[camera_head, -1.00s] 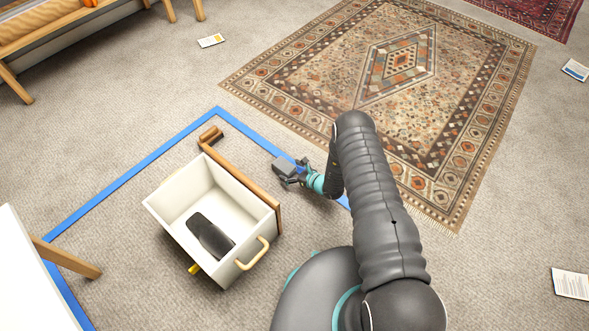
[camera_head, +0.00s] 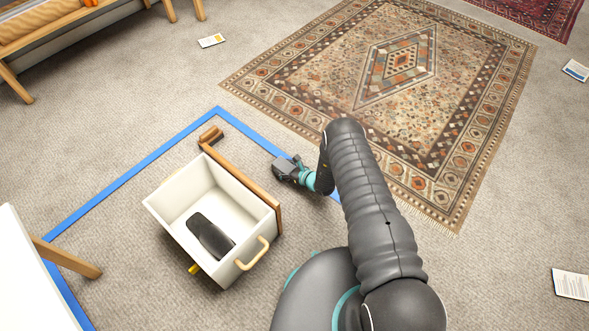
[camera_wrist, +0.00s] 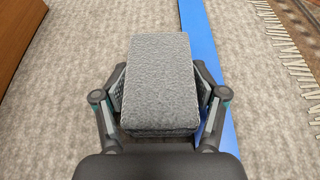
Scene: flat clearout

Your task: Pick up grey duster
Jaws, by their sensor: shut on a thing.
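The grey duster (camera_wrist: 160,75) is a textured grey block with a flat top. In the wrist view it sits between the two fingers of my gripper (camera_wrist: 160,98), which touch it on both sides. In the head view the grey duster (camera_head: 284,166) shows at the tip of my gripper (camera_head: 287,171), right of the drawer-like box and beside the blue tape. I cannot tell whether it touches the carpet.
Blue tape (camera_head: 150,152) marks the floor. A patterned rug (camera_head: 440,150) lies right. Open carpet surrounds these.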

